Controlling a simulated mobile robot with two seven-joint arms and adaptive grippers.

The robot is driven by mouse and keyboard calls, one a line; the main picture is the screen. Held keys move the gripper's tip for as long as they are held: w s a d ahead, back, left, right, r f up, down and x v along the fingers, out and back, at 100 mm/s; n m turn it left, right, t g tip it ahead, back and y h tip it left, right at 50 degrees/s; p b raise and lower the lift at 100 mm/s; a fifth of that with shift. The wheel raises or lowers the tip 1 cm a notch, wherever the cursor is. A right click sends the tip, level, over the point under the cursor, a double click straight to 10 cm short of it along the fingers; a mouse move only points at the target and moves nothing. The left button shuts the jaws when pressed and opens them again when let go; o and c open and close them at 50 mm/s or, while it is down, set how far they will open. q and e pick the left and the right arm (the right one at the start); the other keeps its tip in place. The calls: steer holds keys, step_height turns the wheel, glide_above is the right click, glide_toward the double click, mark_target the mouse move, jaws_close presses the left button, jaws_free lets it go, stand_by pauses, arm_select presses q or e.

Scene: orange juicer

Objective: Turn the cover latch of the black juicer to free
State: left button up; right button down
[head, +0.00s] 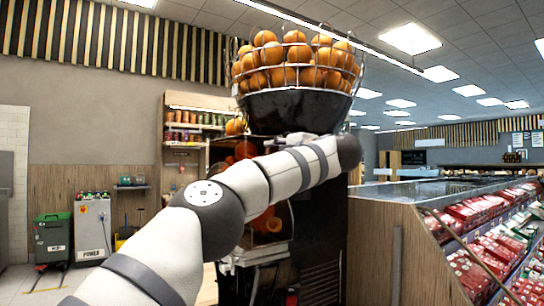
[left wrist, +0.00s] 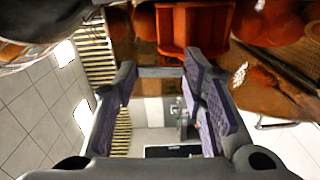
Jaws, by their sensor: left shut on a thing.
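The black juicer (head: 300,225) stands in the middle of the head view, with a black bowl (head: 295,110) on top. My left arm crosses in front of it and hides much of its front, including the latch. In the head view my left gripper is hard to make out near the juicer's upper front. In the left wrist view my left gripper (left wrist: 162,76) has its fingers on both sides of a thin grey bar, which looks like the cover latch (left wrist: 160,71). Orange-red juicer parts (left wrist: 194,28) lie just beyond the fingertips. My right gripper is not in view.
A wire basket of oranges (head: 295,62) sits above the bowl. A wood-sided display counter (head: 385,245) with packed goods stands close on the right. Shelves (head: 185,130) stand behind; a green bin (head: 52,240) and a grey cabinet (head: 92,230) are at the far left.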

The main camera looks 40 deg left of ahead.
arm_select(q)
steer(key=shift+n, duration=0.5)
steer(key=o, duration=1.2)
steer(key=shift+c, duration=0.2)
steer(key=shift+d, duration=0.15)
steer(key=v, duration=1.1)
steer(key=shift+s+d, duration=0.2)
steer(key=shift+d, duration=0.15)
